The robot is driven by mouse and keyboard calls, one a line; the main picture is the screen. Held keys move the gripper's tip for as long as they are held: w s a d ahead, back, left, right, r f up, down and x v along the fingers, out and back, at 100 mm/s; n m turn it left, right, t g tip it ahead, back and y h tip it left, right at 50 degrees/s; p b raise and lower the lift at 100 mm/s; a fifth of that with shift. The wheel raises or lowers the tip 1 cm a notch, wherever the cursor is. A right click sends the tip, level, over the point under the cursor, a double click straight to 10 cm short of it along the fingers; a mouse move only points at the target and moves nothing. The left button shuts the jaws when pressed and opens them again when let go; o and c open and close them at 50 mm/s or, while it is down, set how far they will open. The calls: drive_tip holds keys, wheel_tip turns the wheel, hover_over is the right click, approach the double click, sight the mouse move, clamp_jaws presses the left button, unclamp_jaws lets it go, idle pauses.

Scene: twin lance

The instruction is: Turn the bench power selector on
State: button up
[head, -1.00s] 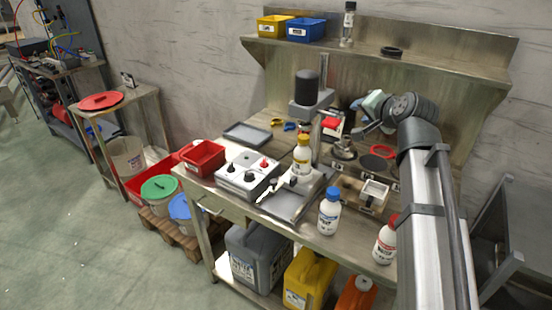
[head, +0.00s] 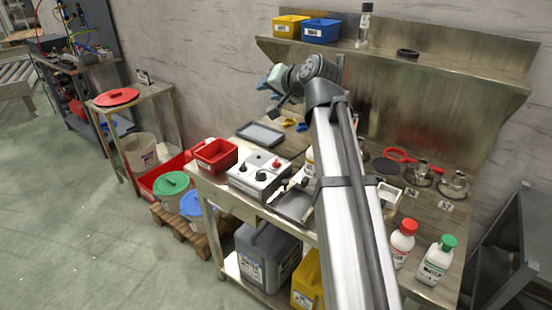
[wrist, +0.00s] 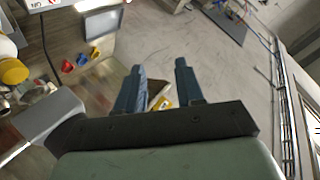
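The bench power selector is probably the white control box (head: 258,175) on the bench, with black knobs and a red one on top; their exact settings are too small to tell. In the wrist view a corner of a white box with lettering (wrist: 42,4) shows at the top left edge, cut off by the frame. My gripper (head: 268,84) is raised above the back of the bench, apart from the box. In the wrist view my gripper (wrist: 158,82) has its two blue fingers spread, with no object held between them.
A red bin (head: 216,155) stands left of the box and a grey tray (head: 260,134) lies behind it. My arm hides the bench's middle. Red-capped (head: 402,243) and green-capped (head: 437,261) bottles stand at right. Yellow (head: 290,26) and blue (head: 321,31) bins sit on the shelf.

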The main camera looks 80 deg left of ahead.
drive_tip(key=a+f+n+t+h, duration=0.1)
drive_tip(key=a+f+t+h, duration=0.2)
drive_tip(key=f, duration=0.5)
drive_tip(key=t+h, duration=0.3)
drive_tip(key=h, duration=0.1)
approach(276, 160)
drive_tip(key=x, duration=0.8)
drive_tip(key=shift+f, duration=0.15)
drive_tip(key=shift+c, duration=0.3)
clamp_jaws()
